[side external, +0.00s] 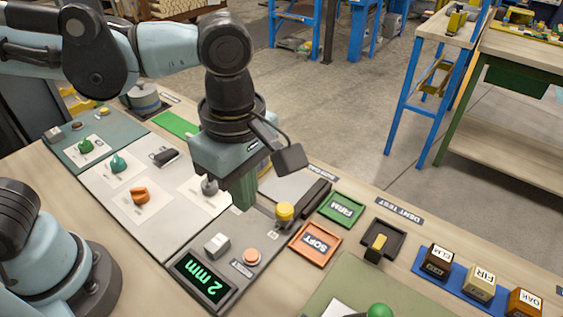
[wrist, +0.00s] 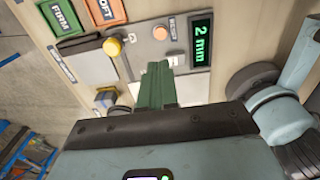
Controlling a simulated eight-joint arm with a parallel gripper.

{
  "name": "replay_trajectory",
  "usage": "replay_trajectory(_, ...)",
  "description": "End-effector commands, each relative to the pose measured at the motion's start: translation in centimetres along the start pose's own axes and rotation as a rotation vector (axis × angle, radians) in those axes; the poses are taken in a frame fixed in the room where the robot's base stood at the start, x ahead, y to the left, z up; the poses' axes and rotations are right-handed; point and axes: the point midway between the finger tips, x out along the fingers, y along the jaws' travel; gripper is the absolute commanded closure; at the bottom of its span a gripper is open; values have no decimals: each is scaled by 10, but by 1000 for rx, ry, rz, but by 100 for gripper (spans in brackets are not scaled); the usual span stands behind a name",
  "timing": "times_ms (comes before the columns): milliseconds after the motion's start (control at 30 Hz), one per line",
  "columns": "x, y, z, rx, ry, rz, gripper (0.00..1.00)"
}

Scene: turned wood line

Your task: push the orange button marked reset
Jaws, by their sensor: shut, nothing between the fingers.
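The orange button (side external: 252,256) is a small round salmon-orange cap on the grey panel, with a reset label (side external: 241,268) beside it. In the wrist view the orange button (wrist: 160,33) shows beyond my fingertips, near the lit "2 mm" display (wrist: 201,42). My gripper (side external: 243,204) has green fingers pointing down and is shut and empty. In the side view it hangs above the back part of the panel, up and slightly left of the button and apart from it. In the wrist view the gripper (wrist: 157,68) partly covers the panel.
A white square key (side external: 217,244) and a yellow knob (side external: 284,212) flank the orange button. The green "FIRM" tray (side external: 343,209) and orange "SOFT" tray (side external: 316,244) lie to the right. Labelled wood blocks (side external: 479,283) stand on a blue strip farther right.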

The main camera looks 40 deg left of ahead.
Motion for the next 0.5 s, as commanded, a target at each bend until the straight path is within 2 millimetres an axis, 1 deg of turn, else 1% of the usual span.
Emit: replay_trajectory(500,68,0,0,0,0,0,100)
